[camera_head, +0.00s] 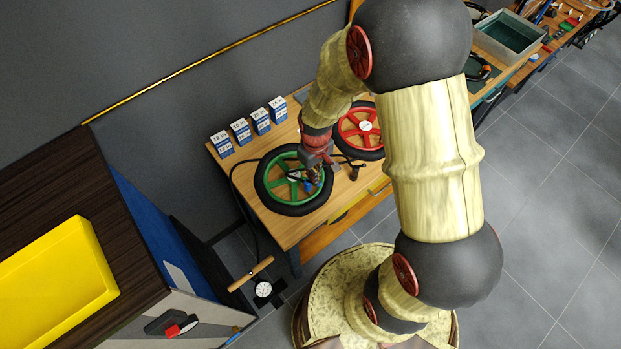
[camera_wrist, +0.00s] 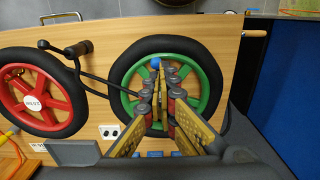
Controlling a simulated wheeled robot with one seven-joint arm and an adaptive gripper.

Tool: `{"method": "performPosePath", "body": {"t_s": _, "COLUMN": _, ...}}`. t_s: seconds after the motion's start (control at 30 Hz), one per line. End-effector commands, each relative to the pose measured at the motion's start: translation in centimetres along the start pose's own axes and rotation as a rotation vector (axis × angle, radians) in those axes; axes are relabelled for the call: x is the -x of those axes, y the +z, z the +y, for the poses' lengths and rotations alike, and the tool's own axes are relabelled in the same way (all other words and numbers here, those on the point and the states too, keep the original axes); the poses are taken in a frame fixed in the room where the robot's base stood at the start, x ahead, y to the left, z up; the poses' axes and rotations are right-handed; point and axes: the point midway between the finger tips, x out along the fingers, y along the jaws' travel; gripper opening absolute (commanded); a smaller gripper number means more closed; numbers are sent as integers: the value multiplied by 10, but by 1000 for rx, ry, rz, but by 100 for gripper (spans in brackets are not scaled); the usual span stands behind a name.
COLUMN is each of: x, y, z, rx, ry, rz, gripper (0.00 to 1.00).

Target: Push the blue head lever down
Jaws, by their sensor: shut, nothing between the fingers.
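The small blue head lever (camera_head: 308,187) shows at the green wheel (camera_head: 284,172), which lies flat on the wooden workbench. My gripper (camera_head: 315,172) is over the green wheel, pointing down, close to the lever. In the wrist view my gripper (camera_wrist: 160,78) is shut, with nothing between the fingers. The fingers hide most of the pump head, and I cannot tell whether they touch the lever.
A red wheel (camera_head: 361,131) lies beside the green one. Several blue-and-white boxes (camera_head: 241,131) line the bench's back edge. A black hose (camera_wrist: 92,88) crosses near the wheels. A pump with a wooden handle (camera_head: 250,274) and gauge (camera_head: 263,289) stands off the bench's front left corner.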

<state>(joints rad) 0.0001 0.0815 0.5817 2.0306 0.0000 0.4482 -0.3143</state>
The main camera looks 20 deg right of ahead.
Motion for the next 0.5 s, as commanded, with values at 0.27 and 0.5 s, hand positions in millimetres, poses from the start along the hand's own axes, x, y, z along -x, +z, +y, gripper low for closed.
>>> {"method": "performPosePath", "body": {"t_s": 0.27, "x": -7, "y": 4, "z": 1, "rx": 0, "ry": 0, "rz": 0, "gripper": 0}}
{"method": "performPosePath", "body": {"t_s": 0.5, "x": -15, "y": 7, "z": 2, "rx": 0, "ry": 0, "rz": 0, "gripper": 0}}
